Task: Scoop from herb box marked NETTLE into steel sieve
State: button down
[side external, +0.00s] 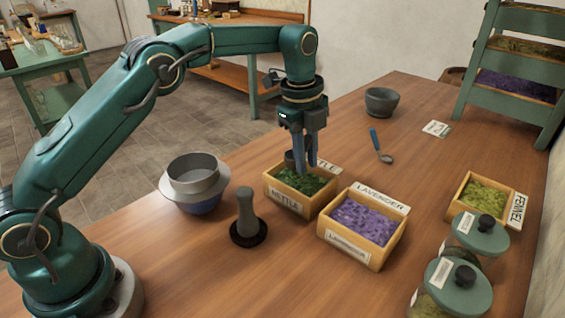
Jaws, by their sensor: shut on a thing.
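The herb box marked NETTLE (289,203) is a small wooden box with dark green leaves in it. It stands in the middle of the table. My gripper (306,172) points down over this box, its fingertips close to the leaves. It is shut on a dark grey scoop (290,158), which is partly hidden by the fingers and low over the herb. I cannot tell whether the scoop holds any leaves. The steel sieve (194,174) rests on a blue bowl (201,206) to the left of the box. The inside of the sieve looks empty.
A dark pestle-like tool (246,217) stands between sieve and boxes. The LAVENDER box (349,249) is close on the right, the FENNEL box (483,201) farther right. Lidded jars (459,285) stand at front right. A spoon (380,146), card (436,129) and grey bowl (381,102) are behind.

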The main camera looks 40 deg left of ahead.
jog(key=shift+f, duration=3.1)
jog(key=shift+d, duration=0.2)
jog(key=shift+d, duration=1.05)
jog(key=shift+r, duration=0.1)
notch_tip(320, 180, up, 8)
